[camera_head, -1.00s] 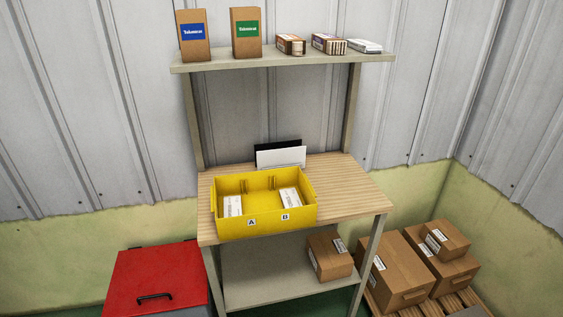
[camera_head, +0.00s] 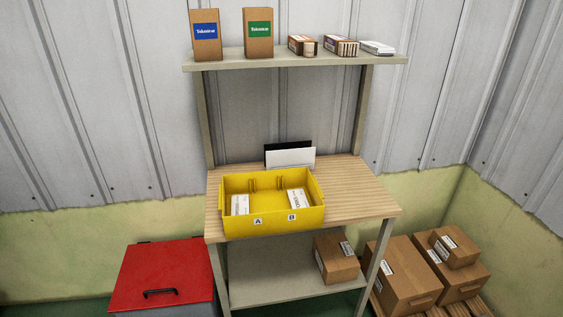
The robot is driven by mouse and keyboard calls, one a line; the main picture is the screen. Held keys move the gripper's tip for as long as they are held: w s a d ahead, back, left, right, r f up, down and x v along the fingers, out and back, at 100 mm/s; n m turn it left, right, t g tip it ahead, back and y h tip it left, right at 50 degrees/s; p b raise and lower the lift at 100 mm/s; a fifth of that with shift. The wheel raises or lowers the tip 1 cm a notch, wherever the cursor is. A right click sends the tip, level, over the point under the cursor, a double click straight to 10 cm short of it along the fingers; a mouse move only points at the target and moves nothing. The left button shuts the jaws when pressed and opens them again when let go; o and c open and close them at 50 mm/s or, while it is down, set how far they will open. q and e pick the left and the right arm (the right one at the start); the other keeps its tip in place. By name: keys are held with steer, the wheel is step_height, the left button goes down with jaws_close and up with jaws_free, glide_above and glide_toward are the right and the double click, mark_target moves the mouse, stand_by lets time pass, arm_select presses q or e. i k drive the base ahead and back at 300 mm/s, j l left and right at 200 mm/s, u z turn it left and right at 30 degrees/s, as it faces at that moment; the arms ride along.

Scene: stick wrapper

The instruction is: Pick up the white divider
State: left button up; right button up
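A white divider (camera_head: 290,158) stands upright at the back of the wooden tabletop, in front of a black panel (camera_head: 289,147) of similar size. A yellow bin (camera_head: 272,222) stands in front of it, with labels A and B on its front wall. One white box (camera_head: 240,205) lies in the bin on the A side and another white box (camera_head: 298,198) on the B side. The bin hides part of the table in front of the divider. Neither of my grippers shows in the head view.
The wooden table (camera_head: 352,195) has free room to the right of the bin. A shelf (camera_head: 300,59) with several boxes hangs above. A red-lidded container (camera_head: 163,271) stands at the left, a carton (camera_head: 337,262) lies on the lower shelf, and cartons (camera_head: 402,280) stand at the right.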

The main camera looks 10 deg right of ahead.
mark_target(274, 160)
steer(key=l+u, duration=0.35)
steer(key=k+l+u, duration=0.15)
steer(key=l+u, duration=0.15)
steer(key=k+l+u, duration=0.15)
steer(key=l+u, duration=0.2)
